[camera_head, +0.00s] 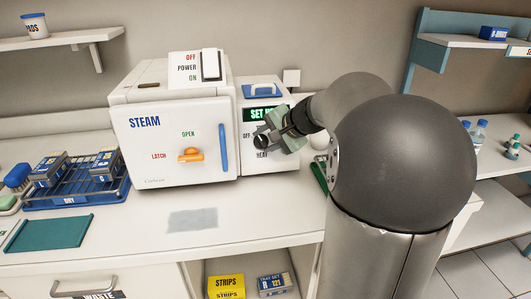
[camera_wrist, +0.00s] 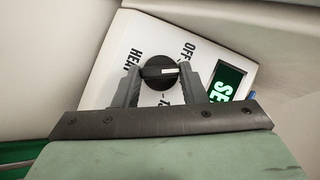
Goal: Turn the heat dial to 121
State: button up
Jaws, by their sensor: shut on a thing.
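The heat dial (camera_wrist: 160,72) is a round black knob with a white pointer line, on the white front panel of the steam sterilizer (camera_head: 170,140). In the wrist view, "OFF" and "HEAT" are printed around it, and another marking is partly hidden. My gripper (camera_wrist: 163,75) is shut on the dial, one finger on each side. In the head view my gripper (camera_head: 270,137) reaches the panel from the right, and the dial (camera_head: 261,142) shows in part. The green display (camera_wrist: 228,80) reads "SE" before it is cut off; "SET" shows in the head view (camera_head: 263,114).
The sterilizer door is closed, with an orange latch (camera_head: 190,155) and blue handle (camera_head: 223,148). A power switch (camera_head: 211,65) stands on top. A blue rack (camera_head: 75,190) with boxes and a green tray (camera_head: 50,232) lie to the left. The counter in front is mostly clear.

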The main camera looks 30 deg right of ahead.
jog(key=m+t+b, duration=0.1)
jog(key=b, duration=0.1)
jog(key=m+t+b, duration=0.1)
jog(key=m+b, duration=0.1)
jog(key=shift+s+f+y+b, duration=0.1)
jog(key=shift+f+y+b, duration=0.2)
jog(key=shift+f+b, duration=0.1)
jog(key=shift+r+m+t+b, duration=0.1)
jog(key=shift+m+t+b, duration=0.3)
jog(key=shift+m+b, duration=0.35)
jog(key=shift+d+r+m, duration=0.1)
jog(key=shift+m, duration=0.15)
jog(key=o, duration=1)
jog(key=shift+c, duration=0.2)
jog(key=shift+s, duration=0.1)
jog(key=p+v, duration=0.1)
jog(key=v, duration=1.6)
jog(key=shift+s, duration=0.25)
